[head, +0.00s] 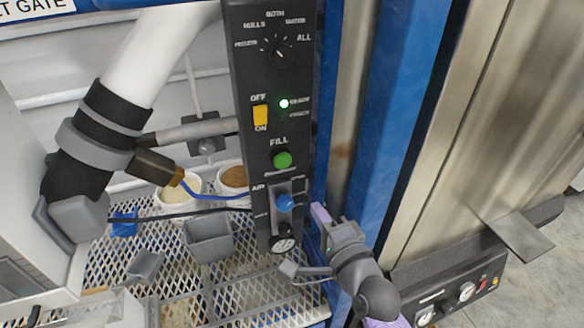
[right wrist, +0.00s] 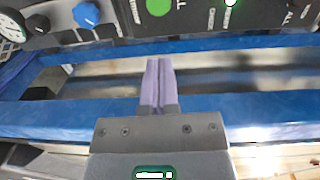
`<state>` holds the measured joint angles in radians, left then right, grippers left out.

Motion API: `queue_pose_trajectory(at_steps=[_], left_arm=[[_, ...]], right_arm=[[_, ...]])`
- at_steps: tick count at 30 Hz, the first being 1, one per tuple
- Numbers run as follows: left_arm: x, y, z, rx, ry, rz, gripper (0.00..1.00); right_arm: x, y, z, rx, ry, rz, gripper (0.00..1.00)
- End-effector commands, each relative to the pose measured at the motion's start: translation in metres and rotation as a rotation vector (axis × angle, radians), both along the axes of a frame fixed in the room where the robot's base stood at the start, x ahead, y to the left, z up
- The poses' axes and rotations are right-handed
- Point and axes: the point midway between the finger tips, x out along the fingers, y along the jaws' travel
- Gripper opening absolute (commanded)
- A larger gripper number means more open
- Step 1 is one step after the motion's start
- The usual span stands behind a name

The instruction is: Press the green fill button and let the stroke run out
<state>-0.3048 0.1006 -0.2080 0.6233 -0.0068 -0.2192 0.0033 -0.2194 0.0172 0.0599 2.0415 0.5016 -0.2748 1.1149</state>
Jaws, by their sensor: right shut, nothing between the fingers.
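The green fill button (head: 282,160) sits on the black control panel (head: 243,150), under the word FILL. It also shows at the top edge of the right wrist view (right wrist: 158,7). My right gripper (head: 320,213) is shut and empty, with its purple fingers together. It is below and to the right of the button, beside the panel's lower right edge and apart from the button. In the right wrist view the closed fingertips (right wrist: 158,62) point toward the panel, with a gap below the button. My left gripper is not in view.
The panel also has a yellow switch (head: 261,115), a lit indicator (head: 284,103), a selector knob (head: 281,57), a blue knob (head: 285,202) and a gauge (head: 284,245). A blue post (head: 375,120) stands right of it. Tubs (head: 180,192) stand on mesh at left.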

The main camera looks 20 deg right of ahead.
Motion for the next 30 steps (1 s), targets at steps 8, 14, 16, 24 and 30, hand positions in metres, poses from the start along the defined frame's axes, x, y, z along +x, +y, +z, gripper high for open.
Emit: queue_pose_trajectory(at_steps=[8, 14, 16, 24, 30], left_arm=[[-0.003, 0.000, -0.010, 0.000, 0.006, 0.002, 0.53], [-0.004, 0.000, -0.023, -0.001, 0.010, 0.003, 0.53], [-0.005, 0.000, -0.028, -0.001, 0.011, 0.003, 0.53], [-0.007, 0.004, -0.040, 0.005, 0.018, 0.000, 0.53], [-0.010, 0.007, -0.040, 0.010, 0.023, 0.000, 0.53]], right_arm=[[0.041, 0.003, -0.004, 0.000, -0.001, 0.000, 0.00], [0.085, 0.007, -0.007, -0.002, 0.000, 0.001, 0.00], [0.099, 0.008, -0.007, -0.002, 0.000, 0.001, 0.00], [0.135, 0.011, -0.008, -0.002, 0.002, 0.000, 0.00], [0.139, 0.011, -0.006, -0.002, 0.002, 0.000, 0.00]])
